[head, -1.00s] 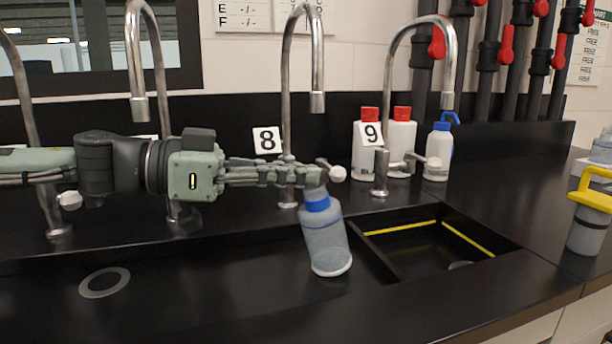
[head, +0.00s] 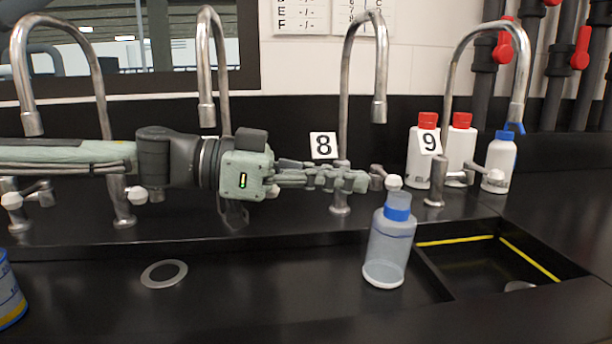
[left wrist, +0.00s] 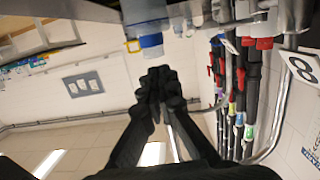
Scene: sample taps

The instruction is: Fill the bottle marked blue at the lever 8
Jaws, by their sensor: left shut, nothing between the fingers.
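A translucent bottle with a blue collar (head: 388,250) stands in the sink, roughly below the spout of tap 8 (head: 379,110). Its blue collar also shows in the left wrist view (left wrist: 151,40). I cannot tell whether it holds liquid. The sign 8 (head: 323,145) hangs behind that tap. The lever of tap 8 has a white ball end (head: 393,182), just right of my left fingertips. My left gripper (head: 364,182) is shut and empty, just above and left of the bottle's neck; its dark fingers meet in the left wrist view (left wrist: 160,88). My right gripper is not in view.
Tap 9's lever (head: 460,178) is to the right, with two red-capped bottles (head: 425,160) and a blue-capped white bottle (head: 499,165) behind. More taps stand at left. A sink divider (head: 430,272) is right of the bottle. A blue-yellow container (head: 8,295) shows at the left edge.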

